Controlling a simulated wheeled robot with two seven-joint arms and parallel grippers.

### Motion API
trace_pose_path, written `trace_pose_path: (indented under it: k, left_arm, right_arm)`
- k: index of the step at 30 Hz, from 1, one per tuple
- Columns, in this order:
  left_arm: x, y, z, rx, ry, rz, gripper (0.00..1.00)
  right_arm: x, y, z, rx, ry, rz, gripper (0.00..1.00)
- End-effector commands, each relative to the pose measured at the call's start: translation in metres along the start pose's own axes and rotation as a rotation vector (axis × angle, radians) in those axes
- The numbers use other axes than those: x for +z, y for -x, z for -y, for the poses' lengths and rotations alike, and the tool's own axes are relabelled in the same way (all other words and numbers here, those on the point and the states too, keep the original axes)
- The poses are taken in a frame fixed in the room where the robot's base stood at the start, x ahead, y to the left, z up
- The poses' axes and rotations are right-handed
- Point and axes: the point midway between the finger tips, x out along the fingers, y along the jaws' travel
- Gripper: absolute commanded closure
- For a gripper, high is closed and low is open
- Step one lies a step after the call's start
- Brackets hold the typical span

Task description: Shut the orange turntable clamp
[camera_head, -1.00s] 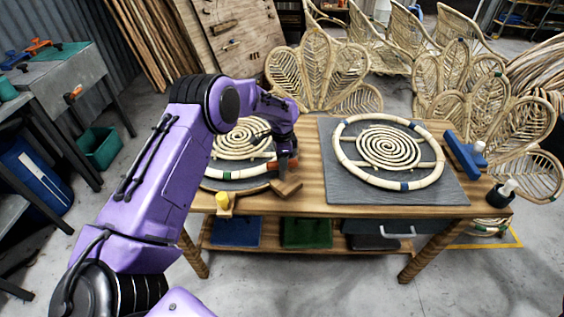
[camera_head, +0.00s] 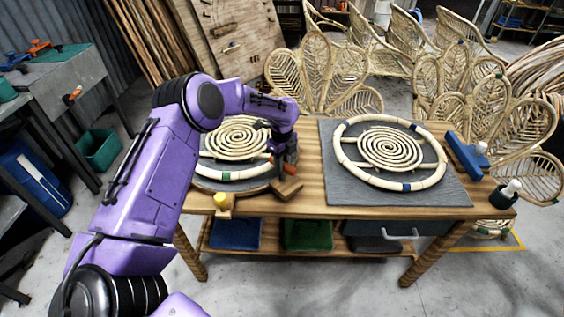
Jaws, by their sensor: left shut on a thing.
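The orange clamp handle (camera_head: 288,169) shows only as a small piece at the right front edge of the left turntable, above a wooden block (camera_head: 287,189). My left gripper (camera_head: 284,157) reaches down over it and is shut on it, and my wrist hides most of the clamp. The left turntable holds a pale rattan ring (camera_head: 232,175) with a green band and a coiled spiral (camera_head: 238,136). My purple left arm covers its left part. My right gripper is not in view.
A yellow-topped peg (camera_head: 221,201) stands at the table's front left edge. A second rattan ring with a spiral (camera_head: 389,146) lies on a grey slab (camera_head: 335,190) to the right. A blue tool (camera_head: 464,152) and a dark bottle (camera_head: 504,194) are at the right end.

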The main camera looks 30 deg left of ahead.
Motion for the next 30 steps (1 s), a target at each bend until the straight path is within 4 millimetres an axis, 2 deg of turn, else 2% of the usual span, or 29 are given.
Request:
trace_pose_path:
  k: [9, 26, 27, 28, 30]
  left_arm:
    - [-0.001, -0.0011, -0.0005, 0.002, -0.119, -0.002, 1.0]
    - [-0.0011, -0.0008, -0.0004, 0.002, -0.144, -0.002, 1.0]
    - [-0.0011, -0.0008, -0.0004, 0.002, -0.144, -0.002, 0.59]
    - [-0.0011, -0.0008, -0.0004, 0.002, -0.144, -0.002, 0.5]
    - [-0.0009, -0.0007, -0.0003, 0.001, -0.143, -0.001, 0.47]
  right_arm:
    - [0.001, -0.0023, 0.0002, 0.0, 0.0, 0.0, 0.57]
    - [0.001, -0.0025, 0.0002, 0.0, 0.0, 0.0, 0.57]
    - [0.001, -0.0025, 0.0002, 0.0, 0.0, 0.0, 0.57]
    - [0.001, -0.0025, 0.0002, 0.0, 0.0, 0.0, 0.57]
    - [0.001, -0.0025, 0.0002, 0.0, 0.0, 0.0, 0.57]
